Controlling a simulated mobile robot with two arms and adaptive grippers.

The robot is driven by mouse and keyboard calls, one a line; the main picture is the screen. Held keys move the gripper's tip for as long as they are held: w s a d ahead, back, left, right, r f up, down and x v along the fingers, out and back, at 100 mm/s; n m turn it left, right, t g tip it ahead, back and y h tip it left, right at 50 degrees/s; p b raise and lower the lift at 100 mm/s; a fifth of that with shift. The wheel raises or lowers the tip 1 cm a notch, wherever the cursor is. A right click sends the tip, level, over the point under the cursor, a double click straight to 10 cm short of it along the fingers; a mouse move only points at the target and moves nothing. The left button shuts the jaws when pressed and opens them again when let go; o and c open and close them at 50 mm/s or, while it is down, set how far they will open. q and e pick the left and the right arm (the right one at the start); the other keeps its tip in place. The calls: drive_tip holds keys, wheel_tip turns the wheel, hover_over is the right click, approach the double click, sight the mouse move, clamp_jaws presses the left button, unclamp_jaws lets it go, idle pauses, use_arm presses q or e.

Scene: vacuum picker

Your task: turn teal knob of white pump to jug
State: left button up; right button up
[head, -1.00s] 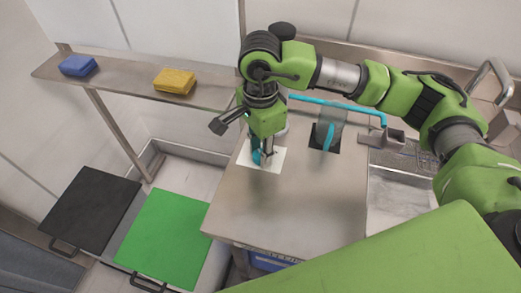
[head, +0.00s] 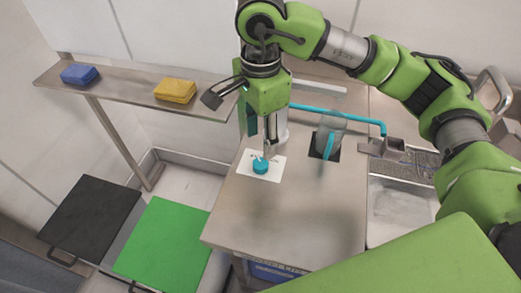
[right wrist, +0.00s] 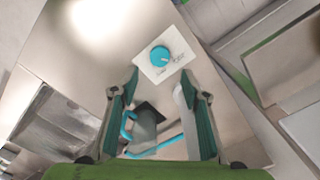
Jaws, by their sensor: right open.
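The teal knob (head: 260,167) sits on a white plate (head: 248,170) on the steel counter. The right wrist view also shows the teal knob (right wrist: 160,55) on its plate (right wrist: 149,69), with small dark labels too small to read surely. My right gripper (head: 268,150) is open and empty, above and slightly behind the knob, apart from it. In the right wrist view its two fingers (right wrist: 160,82) stand wide apart. The white pump (head: 281,124) stands behind the gripper, partly hidden. The clear jug (head: 331,126) with a teal handle stands on a dark square to the right. My left gripper is not in view.
A teal pipe (head: 350,112) runs behind the jug to a steel sink area (head: 400,205) at right. A shelf (head: 125,88) at left holds a blue sponge (head: 79,74) and a yellow sponge (head: 175,91). Green (head: 163,245) and black (head: 90,218) boards lie lower left. The counter front is clear.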

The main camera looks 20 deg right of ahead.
wheel_tip(320, 180, up, 4)
drive_tip(key=shift+f, duration=0.2)
idle(0.5)
